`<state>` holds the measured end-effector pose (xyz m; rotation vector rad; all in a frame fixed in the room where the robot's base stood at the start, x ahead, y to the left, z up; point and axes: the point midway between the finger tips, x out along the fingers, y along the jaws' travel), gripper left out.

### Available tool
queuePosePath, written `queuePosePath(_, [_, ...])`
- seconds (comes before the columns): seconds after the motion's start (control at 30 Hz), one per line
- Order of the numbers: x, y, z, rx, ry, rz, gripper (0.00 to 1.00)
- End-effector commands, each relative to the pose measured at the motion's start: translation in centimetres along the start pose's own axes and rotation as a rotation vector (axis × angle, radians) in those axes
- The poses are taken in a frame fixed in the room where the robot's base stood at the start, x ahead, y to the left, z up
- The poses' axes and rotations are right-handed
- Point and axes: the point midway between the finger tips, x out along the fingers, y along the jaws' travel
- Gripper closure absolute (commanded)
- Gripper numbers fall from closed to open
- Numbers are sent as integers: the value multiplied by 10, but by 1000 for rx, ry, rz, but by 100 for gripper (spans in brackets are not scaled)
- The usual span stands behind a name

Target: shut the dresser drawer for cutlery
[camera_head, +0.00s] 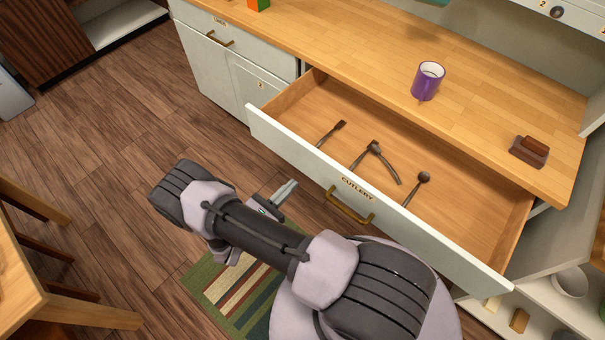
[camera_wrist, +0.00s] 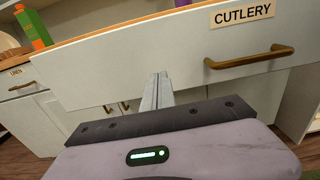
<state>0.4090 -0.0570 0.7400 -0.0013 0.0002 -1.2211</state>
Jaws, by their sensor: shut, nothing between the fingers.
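The cutlery drawer (camera_head: 470,217) is pulled well out of the dresser. Its white front (camera_head: 300,170) carries a CUTLERY label and a brass handle (camera_head: 349,206). Several dark utensils, among them a spoon (camera_head: 417,188), lie inside it. In the wrist view the drawer front (camera_wrist: 150,65) spans the picture, with the handle (camera_wrist: 249,57) to the right of my gripper. My gripper (camera_head: 289,188) is shut and empty, in front of the drawer front and left of the handle. It also shows in the wrist view (camera_wrist: 157,78); I cannot tell whether its tips touch the front.
A purple mug (camera_head: 426,82) and a brown block-like item (camera_head: 529,150) stand on the dresser top. The LINEN drawer (camera_head: 216,32) at left is shut. A door stands open at lower right (camera_head: 565,235). A wooden table and chair (camera_head: 35,270) are at left; floor between is free.

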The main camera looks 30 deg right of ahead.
Motion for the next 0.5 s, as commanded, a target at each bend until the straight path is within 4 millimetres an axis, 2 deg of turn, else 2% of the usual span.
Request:
queuePosePath(0.1, [26,-1,-1,0,0,-6,100])
queuePosePath(0.2, [44,-1,-2,1,0,-5,100])
queuePosePath(0.33, [59,-1,-1,1,1,-3,100])
queuePosePath(0.5, [66,0,0,1,1,-1,100])
